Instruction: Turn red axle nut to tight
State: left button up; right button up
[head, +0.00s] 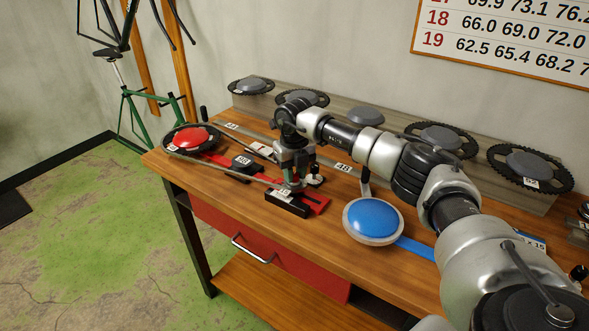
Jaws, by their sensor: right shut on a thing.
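My right gripper (292,184) points straight down over a black block with a red base (315,203) near the table's front edge. It is shut on a thin grey bar (245,176) with a white tag reading 15, which looks like a spanner. The bar reaches left towards a red dome (190,137) in a dark ringed pan. I cannot make out the red axle nut; the gripper and bar cover part of the block. My left gripper is not in view.
A blue dome (373,218) on a pan with a blue strip stands right of the block, below my forearm. Chainrings (440,138) line the back rail. The wood between block and blue pan is partly clear.

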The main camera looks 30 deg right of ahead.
aim_at(295, 174)
jog(key=m+p, duration=0.1)
jog(key=m, duration=0.4)
jog(key=shift+r, duration=0.1)
dwell(0.4)
jog(key=o, duration=0.9)
jog(key=shift+o, duration=0.2)
notch_tip(295, 174, up, 11)
jog(key=b, duration=0.1)
jog(key=shift+b, duration=0.35)
jog(key=shift+f, duration=0.2)
